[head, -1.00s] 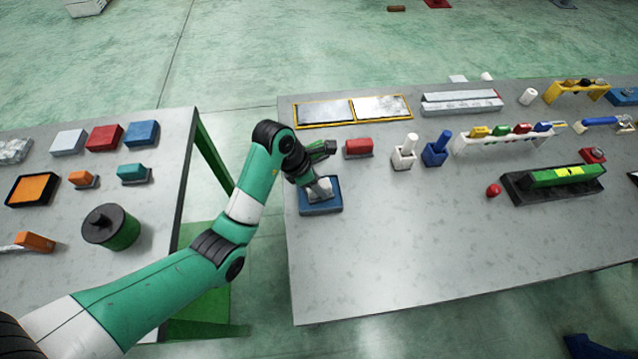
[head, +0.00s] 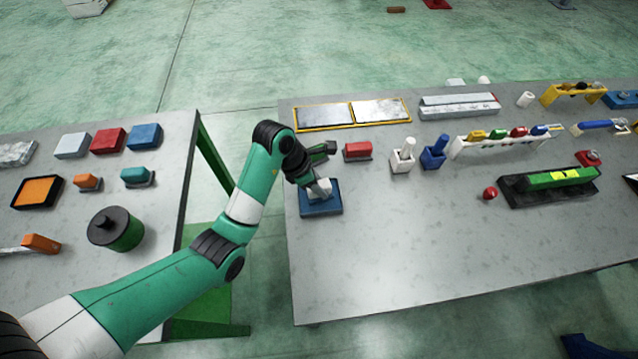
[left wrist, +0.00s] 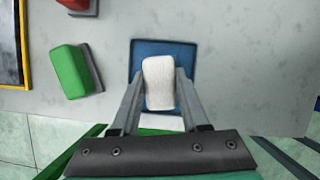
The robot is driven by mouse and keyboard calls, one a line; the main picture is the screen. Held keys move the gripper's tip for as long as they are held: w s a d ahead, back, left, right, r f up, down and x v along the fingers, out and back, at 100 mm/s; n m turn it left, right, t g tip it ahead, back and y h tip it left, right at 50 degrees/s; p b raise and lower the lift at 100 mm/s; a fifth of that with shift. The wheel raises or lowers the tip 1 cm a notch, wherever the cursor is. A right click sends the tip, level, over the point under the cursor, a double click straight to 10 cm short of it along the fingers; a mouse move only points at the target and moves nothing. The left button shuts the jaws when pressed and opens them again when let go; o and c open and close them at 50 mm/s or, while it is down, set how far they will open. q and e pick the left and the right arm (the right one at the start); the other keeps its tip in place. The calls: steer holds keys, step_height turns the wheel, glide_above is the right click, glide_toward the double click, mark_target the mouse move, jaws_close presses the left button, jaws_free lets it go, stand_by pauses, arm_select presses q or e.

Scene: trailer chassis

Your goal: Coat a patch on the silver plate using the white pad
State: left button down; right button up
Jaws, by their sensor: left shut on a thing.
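My left gripper (head: 320,190) is shut on the white pad (left wrist: 160,84), which sits between its fingers in the left wrist view. The pad is over the blue square tray (head: 321,209) near the left edge of the right-hand table. The tray also shows behind the pad in the left wrist view (left wrist: 188,52). I cannot tell whether pad and tray touch. The silver plate (head: 380,110) lies at the table's back in a yellow frame, beside a second grey plate (head: 325,115). My right gripper is not in view.
A green block (left wrist: 70,72) and a red block (head: 357,150) lie between tray and plates. White (head: 402,160) and blue (head: 434,156) holders stand to the right. The table front is clear. A gap separates the left table, which holds a green canister (head: 122,234).

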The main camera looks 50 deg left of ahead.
mark_target(327, 182)
arm_select(q)
steer(key=shift+r+p, duration=2.25)
steer(key=shift+r, duration=0.45)
step_height(327, 182, up, 25)
steer(key=p, duration=2.5)
steer(key=shift+w+r, duration=0.1)
